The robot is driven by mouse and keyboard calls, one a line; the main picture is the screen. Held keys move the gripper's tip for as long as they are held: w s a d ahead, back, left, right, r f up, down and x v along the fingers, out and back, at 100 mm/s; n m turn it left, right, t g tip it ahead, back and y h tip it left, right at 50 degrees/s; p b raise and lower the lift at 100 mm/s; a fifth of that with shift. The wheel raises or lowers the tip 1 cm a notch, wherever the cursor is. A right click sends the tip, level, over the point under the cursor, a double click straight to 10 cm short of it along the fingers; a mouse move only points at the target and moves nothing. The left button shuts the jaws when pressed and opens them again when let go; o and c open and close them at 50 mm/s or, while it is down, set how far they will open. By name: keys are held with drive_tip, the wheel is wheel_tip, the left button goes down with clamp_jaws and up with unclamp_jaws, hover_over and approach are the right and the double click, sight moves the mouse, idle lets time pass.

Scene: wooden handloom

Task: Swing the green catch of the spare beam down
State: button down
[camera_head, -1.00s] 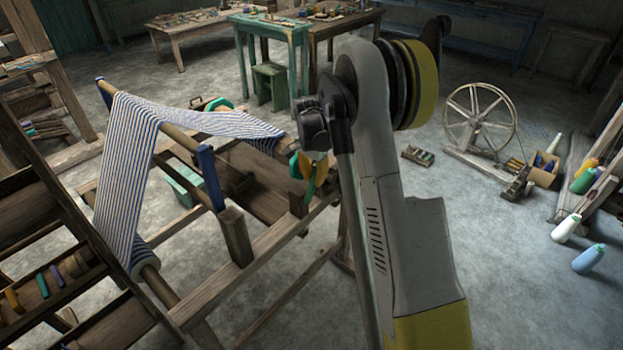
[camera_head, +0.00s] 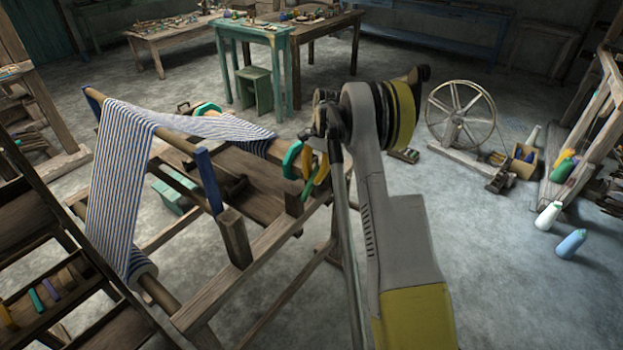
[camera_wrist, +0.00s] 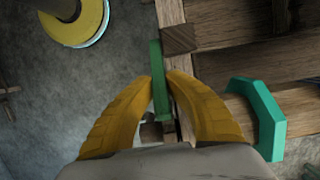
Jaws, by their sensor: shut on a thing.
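The green catch (camera_wrist: 158,85) is a narrow green bar beside a wooden block in the wrist view. My gripper (camera_wrist: 160,85) has its yellow fingers shut on it, one on each side. In the head view my gripper (camera_head: 315,165) is at the right end of the loom, partly behind my arm. The green catch (camera_head: 307,188) shows there as a thin green strip by the fingers. The spare beam's teal eight-sided collar (camera_head: 291,159) is just left of the fingers; the teal collar (camera_wrist: 265,118) is also right of them in the wrist view.
Striped cloth (camera_head: 125,150) runs over the loom frame. A green table (camera_head: 252,35) is behind.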

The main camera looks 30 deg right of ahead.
drive_tip(key=c, duration=1.4)
unclamp_jaws()
drive_tip(key=v, duration=1.2)
drive_tip(key=shift+a, duration=0.1)
